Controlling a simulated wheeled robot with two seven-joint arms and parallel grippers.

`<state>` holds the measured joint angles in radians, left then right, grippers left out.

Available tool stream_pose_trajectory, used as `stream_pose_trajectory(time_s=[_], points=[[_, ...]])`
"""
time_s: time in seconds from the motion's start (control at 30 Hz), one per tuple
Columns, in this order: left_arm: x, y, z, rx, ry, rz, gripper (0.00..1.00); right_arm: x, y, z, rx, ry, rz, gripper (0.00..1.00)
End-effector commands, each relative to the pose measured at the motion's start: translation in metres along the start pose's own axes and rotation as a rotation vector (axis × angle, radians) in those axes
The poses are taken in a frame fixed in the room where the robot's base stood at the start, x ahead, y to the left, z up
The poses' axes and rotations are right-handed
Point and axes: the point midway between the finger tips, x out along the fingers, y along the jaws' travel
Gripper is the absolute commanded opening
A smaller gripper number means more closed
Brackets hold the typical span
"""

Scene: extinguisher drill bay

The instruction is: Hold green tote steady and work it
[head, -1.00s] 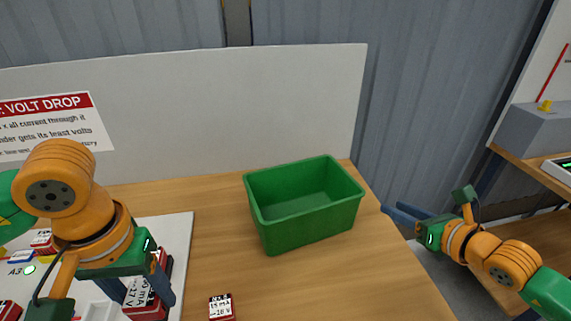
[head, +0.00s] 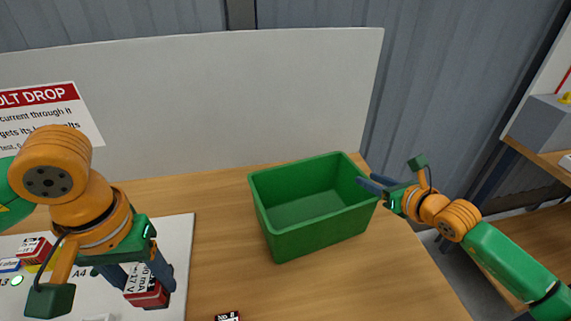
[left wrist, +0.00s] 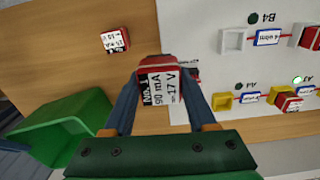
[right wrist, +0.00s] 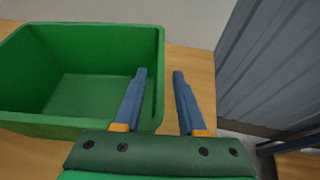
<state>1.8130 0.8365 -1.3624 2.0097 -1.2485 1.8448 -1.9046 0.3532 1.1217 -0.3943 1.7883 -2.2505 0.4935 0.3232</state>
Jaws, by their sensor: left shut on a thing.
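The green tote (head: 275,230) stands upright and empty on the wooden table, right of the middle. It also shows at the left of the right wrist view (right wrist: 80,125) and the left wrist view (left wrist: 62,130). My right gripper (right wrist: 159,73) is open and empty at the tote's right wall. In the right wrist view the wall's rim lies between its fingers; whether they touch the wall I cannot tell. My left gripper (head: 142,284) is shut on a red-and-white block labelled No. 1 (left wrist: 160,82), away from the tote, by the white board.
The white board (head: 182,245) with sockets and several red blocks lies at the left. A loose red block (head: 228,316) is on the table near the front. A white panel (head: 230,100) stands behind. The table's right edge is just beyond the tote.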

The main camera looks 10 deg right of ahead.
Motion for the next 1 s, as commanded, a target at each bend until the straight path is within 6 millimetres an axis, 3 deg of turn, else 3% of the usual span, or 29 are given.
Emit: stream_pose_trajectory(time_s=[0.2,0.53,0.7,1.0], points=[[-0.008,0.000,0.000,0.000,0.000,0.000,0.00,0.035,0.002,0.002,-0.001,-0.001,0.003,0.40],[-0.008,0.000,0.000,0.000,0.000,0.000,0.00,0.042,0.002,0.001,-0.005,0.001,0.004,0.40],[-0.008,0.000,0.000,0.000,0.000,0.000,0.00,0.042,0.002,0.001,-0.004,0.001,0.004,0.00],[-0.008,0.000,0.000,0.000,0.000,0.000,0.00,0.042,0.002,0.001,-0.004,0.000,0.003,0.00]])
